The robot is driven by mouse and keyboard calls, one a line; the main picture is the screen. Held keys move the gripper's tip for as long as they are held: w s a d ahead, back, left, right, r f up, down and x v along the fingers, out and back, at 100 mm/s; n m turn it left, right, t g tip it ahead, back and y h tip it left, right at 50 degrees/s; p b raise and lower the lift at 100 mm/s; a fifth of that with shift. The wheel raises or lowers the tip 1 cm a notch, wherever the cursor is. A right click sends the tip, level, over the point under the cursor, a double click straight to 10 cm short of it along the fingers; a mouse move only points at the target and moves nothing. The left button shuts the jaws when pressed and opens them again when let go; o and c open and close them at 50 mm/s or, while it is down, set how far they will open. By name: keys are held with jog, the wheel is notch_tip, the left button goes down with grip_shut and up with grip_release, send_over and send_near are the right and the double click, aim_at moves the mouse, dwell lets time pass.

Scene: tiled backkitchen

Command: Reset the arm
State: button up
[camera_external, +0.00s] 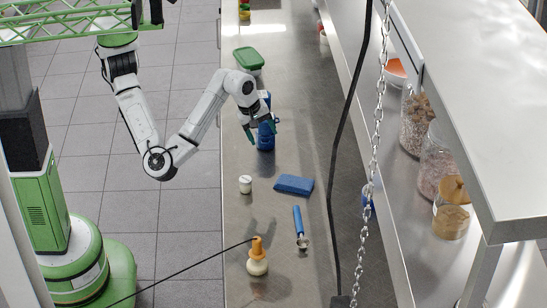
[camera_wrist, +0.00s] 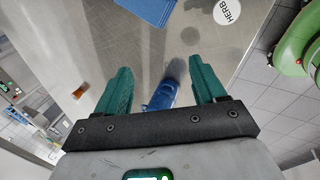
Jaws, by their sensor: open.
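My gripper (camera_external: 263,131) is over the steel counter (camera_external: 240,225), with its two green fingers spread apart. A blue bottle-like object (camera_external: 265,141) stands right at the fingers. In the wrist view my gripper (camera_wrist: 159,68) is open, and the blue object (camera_wrist: 164,95) shows between the two fingers, with a gap to each side. I cannot tell how far below the fingers it is. My arm reaches from the left, bent low at the elbow and then up to the wrist.
Nearer on the counter are a white jar (camera_external: 245,184), a blue block (camera_external: 294,185), a blue-handled tool (camera_external: 299,225) and an orange-topped bottle (camera_external: 257,256). A green-lidded container (camera_external: 249,59) stands beyond. A shelf (camera_external: 492,110) with jars, a chain (camera_external: 378,110) and a black cable (camera_external: 350,105) are right.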

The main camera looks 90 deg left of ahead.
jog(key=s+d+f+m+h+p, duration=0.2)
jog(key=s+f+m+p, duration=0.2)
jog(key=s+f+m, duration=1)
jog(key=s+a+f+m+g+b, duration=0.1)
jog(key=s+a+f+m+b, duration=0.2)
jog(key=f, duration=0.4)
jog(key=s+a+f+m+g+b, duration=0.1)
jog(key=s+a+f+m+b, duration=0.2)
jog(key=s+f, duration=0.5)
jog(key=shift+s+a+f+m+y, duration=0.15)
jog(key=shift+a+f+m+y, duration=0.25)
jog(key=shift+a, duration=0.55)
jog(key=shift+r, duration=0.1)
